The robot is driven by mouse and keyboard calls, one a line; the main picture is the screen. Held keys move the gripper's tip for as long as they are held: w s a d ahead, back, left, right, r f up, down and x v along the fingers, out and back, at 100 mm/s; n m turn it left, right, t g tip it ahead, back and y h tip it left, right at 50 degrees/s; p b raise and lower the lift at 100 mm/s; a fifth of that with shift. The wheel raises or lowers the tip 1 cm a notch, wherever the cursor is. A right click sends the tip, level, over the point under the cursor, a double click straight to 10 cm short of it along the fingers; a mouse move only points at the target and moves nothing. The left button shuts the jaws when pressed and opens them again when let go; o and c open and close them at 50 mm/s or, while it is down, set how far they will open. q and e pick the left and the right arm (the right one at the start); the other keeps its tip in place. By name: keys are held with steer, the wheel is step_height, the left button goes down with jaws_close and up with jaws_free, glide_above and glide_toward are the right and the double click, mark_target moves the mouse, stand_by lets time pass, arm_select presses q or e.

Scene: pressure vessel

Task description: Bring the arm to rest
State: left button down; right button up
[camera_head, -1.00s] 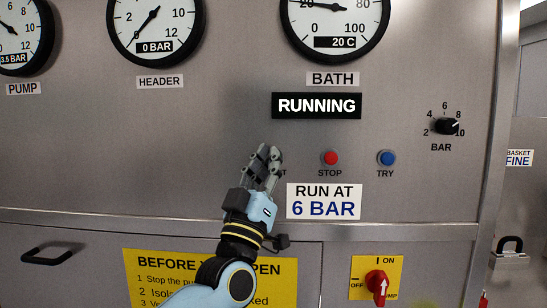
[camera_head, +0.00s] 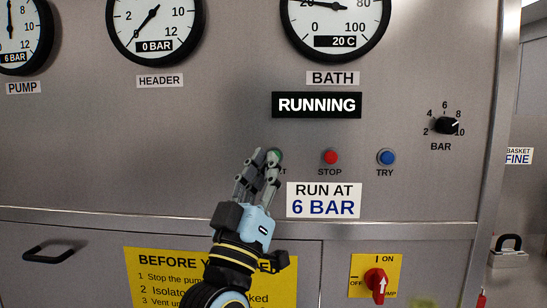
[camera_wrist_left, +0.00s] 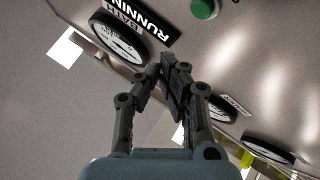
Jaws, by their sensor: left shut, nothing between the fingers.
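My left gripper (camera_head: 266,156) is shut and empty in front of the grey panel. It also shows in the wrist view (camera_wrist_left: 168,72), with its fingers together. The green button (camera_head: 276,154) peeks out beside the fingertips in the head view, its label partly hidden. In the wrist view the green button (camera_wrist_left: 204,8) stands clear of the fingers, at the top. The sign (camera_head: 317,105) reads RUNNING. My right gripper is not in view.
The red STOP button (camera_head: 330,157) and blue TRY button (camera_head: 386,157) lie right of the gripper. The pump gauge (camera_head: 22,35) reads 6 BAR; the header gauge (camera_head: 155,27) reads 0 BAR. A drawer handle (camera_head: 48,256) is at lower left.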

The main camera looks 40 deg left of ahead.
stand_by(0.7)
arm_select(q)
step_height(320, 180, down, 28)
steer(key=w+m+g+h+b, duration=0.2)
steer(key=m+g+h+b, duration=0.15)
steer(key=b, duration=0.55)
steer(key=s+f+m+g+h+b, duration=0.1)
steer(key=s+f+g+b, duration=0.25)
steer(key=f, duration=1.05)
steer(key=s+f+m+g+h+b, duration=0.1)
steer(key=s+f+g+b, duration=0.2)
steer(key=f, duration=1.1)
steer(key=s+f+g+b, duration=0.1)
steer(key=s+f+g, duration=0.3)
steer(key=s+f, duration=0.55)
steer(key=s+f+g+b, duration=0.1)
steer(key=s+f+g, duration=0.35)
steer(key=f, duration=0.85)
steer(key=s+f+g, duration=0.3)
steer(key=s+f, duration=0.2)
steer(key=s, duration=0.7)
steer(key=s+a+f+m+g+b, duration=0.1)
steer(key=s+f+g, duration=0.2)
steer(key=s, duration=1)
step_height(320, 180, down, 2)
steer(key=shift+s+a+f+g, duration=0.15)
steer(key=shift+g, duration=0.2)
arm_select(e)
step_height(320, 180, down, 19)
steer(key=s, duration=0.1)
